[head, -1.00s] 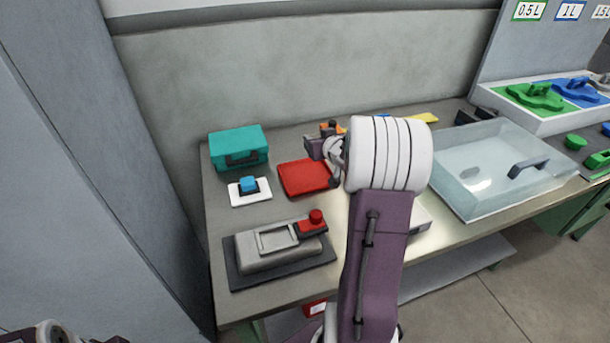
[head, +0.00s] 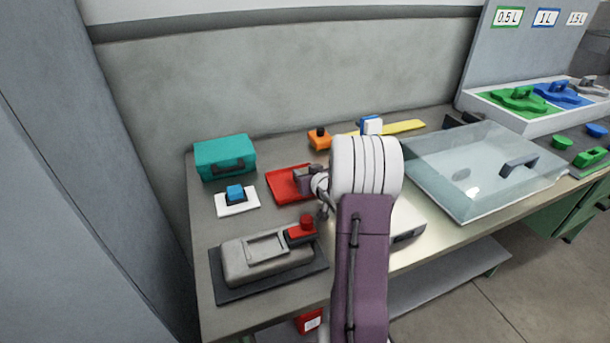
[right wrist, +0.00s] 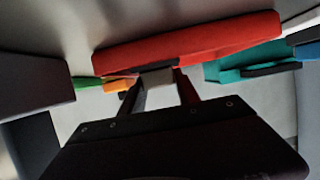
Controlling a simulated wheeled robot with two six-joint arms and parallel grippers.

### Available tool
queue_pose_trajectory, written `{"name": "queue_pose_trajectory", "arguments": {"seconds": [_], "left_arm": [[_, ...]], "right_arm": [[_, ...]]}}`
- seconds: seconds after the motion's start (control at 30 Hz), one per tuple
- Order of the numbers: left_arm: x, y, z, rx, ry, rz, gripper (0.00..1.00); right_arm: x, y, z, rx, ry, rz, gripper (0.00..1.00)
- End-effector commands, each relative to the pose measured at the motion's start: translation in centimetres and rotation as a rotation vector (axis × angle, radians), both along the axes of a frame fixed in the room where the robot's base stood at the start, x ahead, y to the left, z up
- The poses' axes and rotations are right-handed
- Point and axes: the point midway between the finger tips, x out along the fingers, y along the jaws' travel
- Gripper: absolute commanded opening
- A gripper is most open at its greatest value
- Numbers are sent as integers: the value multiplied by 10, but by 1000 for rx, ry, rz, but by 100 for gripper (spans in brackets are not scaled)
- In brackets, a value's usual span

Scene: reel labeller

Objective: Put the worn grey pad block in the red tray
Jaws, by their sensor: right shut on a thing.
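The red tray (head: 282,186) lies on the bench in the head view, left of my right arm, which covers part of its right side. It also shows as a red slab in the right wrist view (right wrist: 190,42). My right gripper (head: 304,178) appears at the tray's right part in the head view; its height above the tray is hard to tell. In the right wrist view the gripper (right wrist: 159,90) is shut on a small light grey pad block (right wrist: 157,79). The block is hidden in the head view. My left gripper is out of view.
A teal case (head: 225,157) and a blue button on a white plate (head: 237,203) stand left of the tray. A grey device with a red knob (head: 262,257) is in front. An orange block (head: 320,138) is behind; a clear-lidded case (head: 480,170) is right.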

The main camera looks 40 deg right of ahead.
Motion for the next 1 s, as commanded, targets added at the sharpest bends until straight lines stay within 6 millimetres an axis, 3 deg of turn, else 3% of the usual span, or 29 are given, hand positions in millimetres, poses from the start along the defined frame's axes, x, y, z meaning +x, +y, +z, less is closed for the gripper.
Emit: {"name": "queue_pose_trajectory", "arguments": {"seconds": [0.17, 0.2, 0.27, 0.3, 0.67, 1.0], "left_arm": [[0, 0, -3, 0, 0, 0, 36], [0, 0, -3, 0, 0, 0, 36], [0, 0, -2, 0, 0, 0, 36], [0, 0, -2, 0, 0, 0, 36], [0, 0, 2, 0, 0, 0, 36], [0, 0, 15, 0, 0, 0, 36]], "right_arm": [[0, 0, -3, 0, 0, 0, 0], [0, 0, -4, 0, 0, 0, 41], [0, 0, -3, 0, 0, 0, 57], [0, 0, -3, 0, 0, 0, 60], [-6, 1, 5, 0, 0, -1, 60], [-70, 21, 34, -2, -1, -1, 60]]}}
